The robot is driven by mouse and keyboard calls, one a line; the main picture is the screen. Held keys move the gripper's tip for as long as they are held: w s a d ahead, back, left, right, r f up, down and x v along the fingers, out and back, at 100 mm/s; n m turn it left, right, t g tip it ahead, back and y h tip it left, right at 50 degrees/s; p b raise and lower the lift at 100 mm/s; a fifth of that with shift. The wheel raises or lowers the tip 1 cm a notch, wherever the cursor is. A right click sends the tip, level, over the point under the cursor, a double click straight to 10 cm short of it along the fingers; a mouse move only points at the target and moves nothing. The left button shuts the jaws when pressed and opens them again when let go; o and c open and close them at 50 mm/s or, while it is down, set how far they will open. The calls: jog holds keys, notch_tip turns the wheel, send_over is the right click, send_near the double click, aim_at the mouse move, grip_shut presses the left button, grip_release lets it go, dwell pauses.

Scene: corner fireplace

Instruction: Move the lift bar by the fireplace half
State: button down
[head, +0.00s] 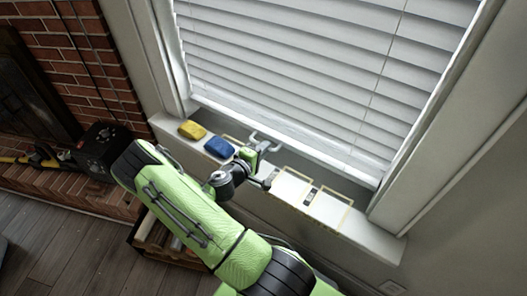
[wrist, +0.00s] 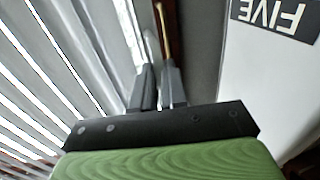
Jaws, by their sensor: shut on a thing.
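A pale grey lift bar (head: 275,147) sits at the lower edge of the white window blind (head: 300,65), just above the sill. The exact contact between fingers and bar is too small to make out. The blind's slats hang down nearly to the sill.
A yellow sponge (head: 192,130) and a blue sponge (head: 219,147) lie on the white windowsill (head: 385,243), left of my gripper. Yellow-outlined areas are marked on the sill. A FIVE label (wrist: 275,16) shows in the wrist view. The brick fireplace (head: 80,50) stands at the left.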

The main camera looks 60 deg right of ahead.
notch_tip(320, 180, up, 45)
jog(key=p, duration=2.9)
jog(key=shift+p, duration=0.4)
jog(key=c, duration=1.2)
grip_release()
jog(key=shift+f, duration=0.1)
jog(key=shift+o, duration=0.2)
jog(key=shift+a, duration=0.1)
jog(key=b+v, duration=0.1)
jog(key=v, duration=1.4)
jog(key=shift+a, duration=0.35)
jog(key=shift+s, duration=0.1)
